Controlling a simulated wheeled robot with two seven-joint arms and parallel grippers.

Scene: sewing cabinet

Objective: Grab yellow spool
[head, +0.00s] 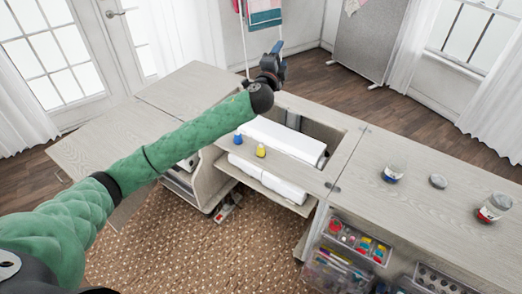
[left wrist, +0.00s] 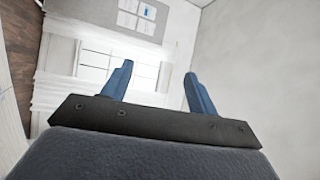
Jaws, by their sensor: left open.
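A small yellow spool (head: 261,150) stands upright on the front ledge of the cabinet, just in front of the long white machine. A blue spool (head: 238,138) stands to its left. My left gripper (head: 279,46) is raised beyond the cabinet's back edge, well above and behind the yellow spool. Its two blue fingers (left wrist: 160,85) show apart and empty in the left wrist view, with a window and walls beyond them. My left arm crosses above the cabinet's left part. The yellow spool does not show in the left wrist view. My right gripper is not in view.
The white sewing machine (head: 284,140) lies in the cabinet's opening. The left tabletop (head: 100,137) is mostly clear.

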